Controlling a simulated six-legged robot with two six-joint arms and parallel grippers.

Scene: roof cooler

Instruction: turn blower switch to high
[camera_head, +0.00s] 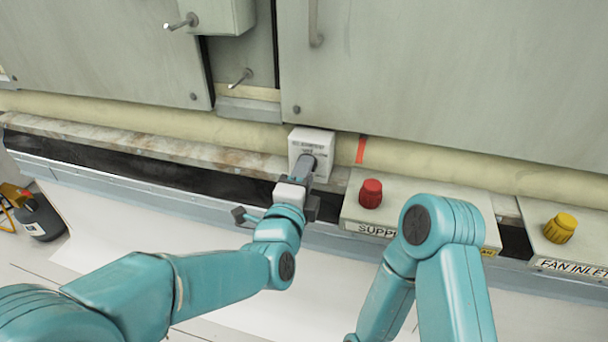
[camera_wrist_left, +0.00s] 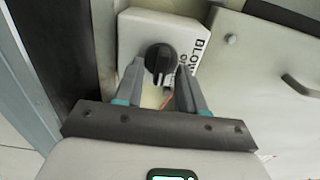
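The blower switch is a white box (camera_head: 297,146) on the far ledge, with small print on its face. In the left wrist view its black round knob (camera_wrist_left: 160,60) shows on the white plate (camera_wrist_left: 133,26), beside lettering that starts "BLOW". A pale pointer line marks the knob. My left gripper (camera_head: 309,164) is in front of the box and hides the knob in the head view. In the wrist view its two fingers (camera_wrist_left: 160,72) are apart, one on each side of the knob. Whether they touch it I cannot tell. My right gripper is out of view.
A box with a red knob (camera_head: 370,193) stands right of the switch, partly behind my right arm. A box with a yellow knob (camera_head: 560,228) is farther right. Large grey cabinet panels (camera_head: 450,70) and a cream pipe (camera_head: 230,134) run behind. A dark container (camera_head: 40,217) sits at far left.

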